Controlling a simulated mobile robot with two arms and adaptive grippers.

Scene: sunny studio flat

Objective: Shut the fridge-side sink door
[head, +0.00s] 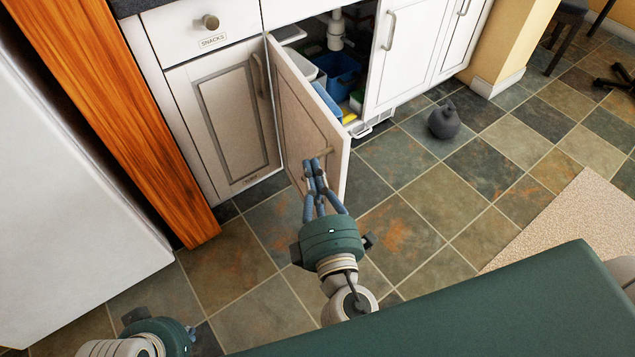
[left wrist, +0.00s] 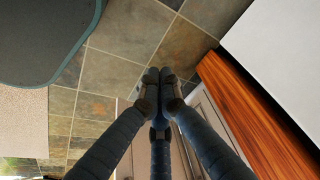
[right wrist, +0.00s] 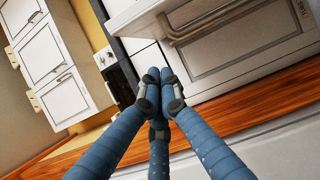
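The fridge-side sink door (head: 303,112) stands open in the head view, swung out from its left hinge, with its face toward the fridge showing. Its bar handle (head: 328,152) is near the free upper edge. My right gripper (head: 315,165) is at that face beside the handle; its fingers are together. I cannot tell whether they touch the door. In the right wrist view its fingertips (right wrist: 160,76) meet with nothing seen between them.
The open sink cabinet holds a blue bin (head: 343,72) and a white drain pipe (head: 336,32). The other sink door (head: 405,55) looks shut. The white fridge (head: 70,190) and a wooden panel (head: 120,110) stand left. A dark round pot (head: 444,121) sits on the tiles.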

